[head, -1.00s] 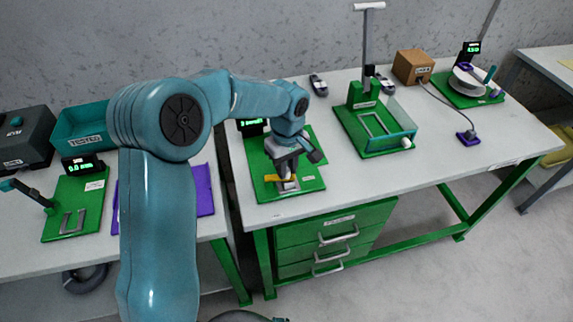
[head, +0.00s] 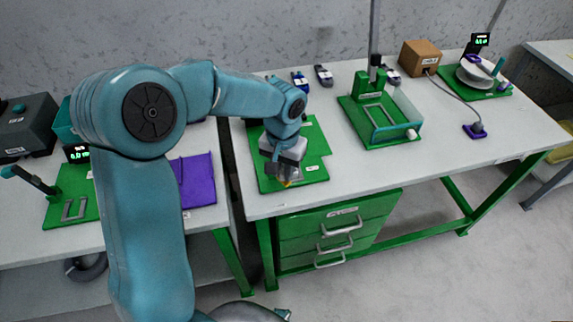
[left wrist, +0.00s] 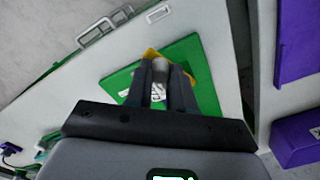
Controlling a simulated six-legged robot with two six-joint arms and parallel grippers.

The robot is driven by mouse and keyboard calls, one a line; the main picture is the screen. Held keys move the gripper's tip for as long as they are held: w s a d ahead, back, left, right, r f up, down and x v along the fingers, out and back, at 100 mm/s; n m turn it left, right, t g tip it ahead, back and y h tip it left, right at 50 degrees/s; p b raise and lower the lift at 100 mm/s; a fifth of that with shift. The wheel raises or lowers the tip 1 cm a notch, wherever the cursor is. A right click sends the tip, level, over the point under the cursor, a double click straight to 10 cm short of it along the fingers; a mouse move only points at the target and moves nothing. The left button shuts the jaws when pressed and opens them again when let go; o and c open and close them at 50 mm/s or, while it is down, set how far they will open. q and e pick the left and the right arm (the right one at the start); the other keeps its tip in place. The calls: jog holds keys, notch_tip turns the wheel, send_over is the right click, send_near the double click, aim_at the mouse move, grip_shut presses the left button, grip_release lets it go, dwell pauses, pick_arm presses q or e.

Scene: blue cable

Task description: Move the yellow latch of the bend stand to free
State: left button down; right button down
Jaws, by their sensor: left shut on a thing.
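The bend stand is a green plate (head: 313,140) near the front left of the right-hand table. Its yellow latch (head: 286,184) is mostly hidden by my left gripper (head: 284,176), which reaches down over the front part of the plate. In the left wrist view the yellow latch (left wrist: 152,53) shows at and between the fingertips of my left gripper (left wrist: 162,68), beside a grey round post (left wrist: 161,72). The fingers are closed on the latch. The latch's exact angle is hard to tell. My right gripper is not in view.
A green stand with a clear-walled tray (head: 378,125) stands to the right. A brown box (head: 421,57) and a spool stand (head: 475,82) are farther back. The right table's front middle is clear.

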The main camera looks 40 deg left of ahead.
pick_arm(q)
jog(key=shift+s+a+m, duration=0.15)
jog(key=shift+s+m, duration=0.15)
jog(key=shift+m, duration=0.55)
jog(key=shift+s+a+m, duration=0.2)
jog(key=shift+s+m, duration=0.1)
jog(key=shift+m, duration=0.6)
jog(key=shift+s+a+m, duration=0.15)
jog(key=shift+s+m, duration=0.15)
jog(key=shift+m, duration=0.55)
jog(key=c, duration=1)
grip_release()
notch_tip(320, 180, up, 16)
jog(key=shift+r+p, duration=0.15)
jog(key=shift+p, duration=0.85)
jog(key=shift+s, duration=0.1)
